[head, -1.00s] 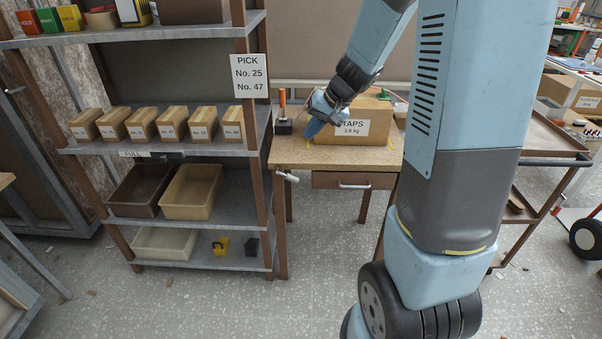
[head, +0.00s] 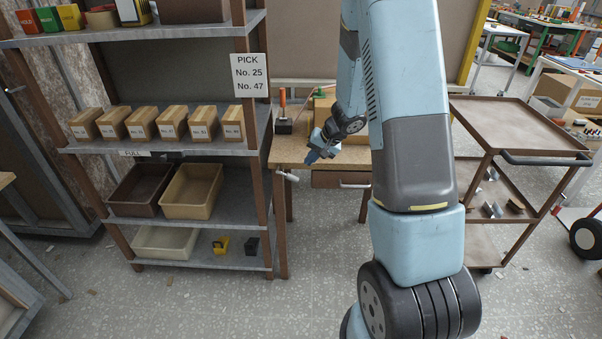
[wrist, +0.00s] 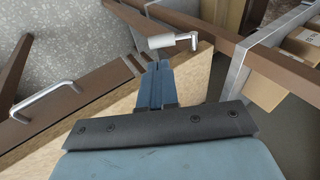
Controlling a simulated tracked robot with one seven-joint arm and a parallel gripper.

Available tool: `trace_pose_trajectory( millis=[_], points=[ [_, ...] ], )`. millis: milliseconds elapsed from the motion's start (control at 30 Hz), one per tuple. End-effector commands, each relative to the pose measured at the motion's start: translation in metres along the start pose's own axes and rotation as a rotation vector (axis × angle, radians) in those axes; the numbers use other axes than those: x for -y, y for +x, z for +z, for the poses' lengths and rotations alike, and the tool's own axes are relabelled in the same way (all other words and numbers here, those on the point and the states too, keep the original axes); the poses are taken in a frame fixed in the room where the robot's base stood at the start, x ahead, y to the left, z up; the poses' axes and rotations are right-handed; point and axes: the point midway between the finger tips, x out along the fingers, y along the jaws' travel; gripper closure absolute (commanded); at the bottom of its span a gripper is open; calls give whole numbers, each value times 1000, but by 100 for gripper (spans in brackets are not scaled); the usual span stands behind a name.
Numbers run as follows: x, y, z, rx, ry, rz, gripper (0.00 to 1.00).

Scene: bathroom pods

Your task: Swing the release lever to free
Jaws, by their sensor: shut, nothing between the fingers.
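A small lever with a white grip and a bent metal rod (head: 289,177) sits at the front left edge of the wooden table. In the wrist view, the white grip (wrist: 174,41) lies just beyond my fingertips, with the rod at its right end; a small gap seems to show. My gripper (head: 310,158) is over the table's front edge, up and right of the lever, with its blue fingers shut and empty. It also shows in the wrist view (wrist: 160,66). An orange-handled stick on a black block (head: 283,123) stands at the table's back left.
The table (head: 290,156) has a drawer with a metal handle (wrist: 45,100). A carton (head: 322,108) on it is partly hidden by my arm. A shelf unit with boxes and bins (head: 191,191) stands close on the left. A brown cart (head: 520,130) is at right.

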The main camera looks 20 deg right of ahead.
Motion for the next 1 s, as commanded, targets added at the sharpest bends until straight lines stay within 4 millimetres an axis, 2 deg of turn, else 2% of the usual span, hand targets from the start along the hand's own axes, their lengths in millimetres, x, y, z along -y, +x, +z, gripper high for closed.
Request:
trace_pose_trajectory(
  millis=[300,500,700,1000],
  points=[
    [0,52,1,3,0,0,100],
    [0,76,1,2,0,0,100],
    [0,87,0,1,0,-1,100],
    [0,88,0,1,-1,-1,100]
  ],
)
